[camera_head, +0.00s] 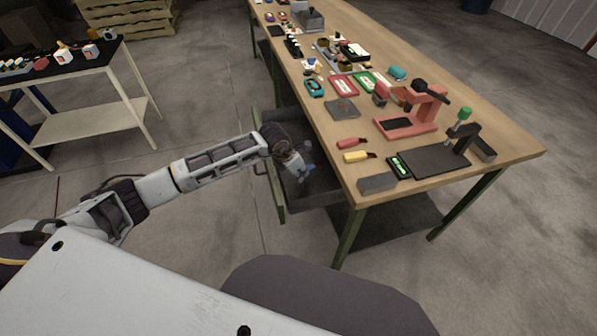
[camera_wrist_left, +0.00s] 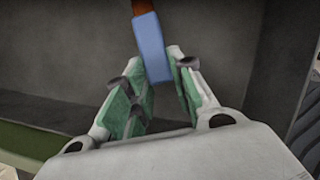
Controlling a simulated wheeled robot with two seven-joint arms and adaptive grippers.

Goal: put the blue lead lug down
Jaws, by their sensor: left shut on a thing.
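The blue lead lug (camera_wrist_left: 151,45) shows in the left wrist view, a flat blue piece with a brown end at the top of the picture. My left gripper (camera_wrist_left: 160,85) is shut on its lower part, between the green finger pads. In the head view my left gripper (camera_head: 303,174) is over the open grey drawer (camera_head: 322,188) under the workbench, and a small bit of blue shows at its tip. I cannot tell whether the lug touches the drawer floor. My right gripper is not in view.
The wooden workbench (camera_head: 480,125) stands right of the drawer. Near its edge are a red-handled tool (camera_head: 350,143), a yellow-handled tool (camera_head: 356,156), a grey block (camera_head: 377,182) and a red stand (camera_head: 410,125). A side table (camera_head: 100,95) is at the left. The floor between is clear.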

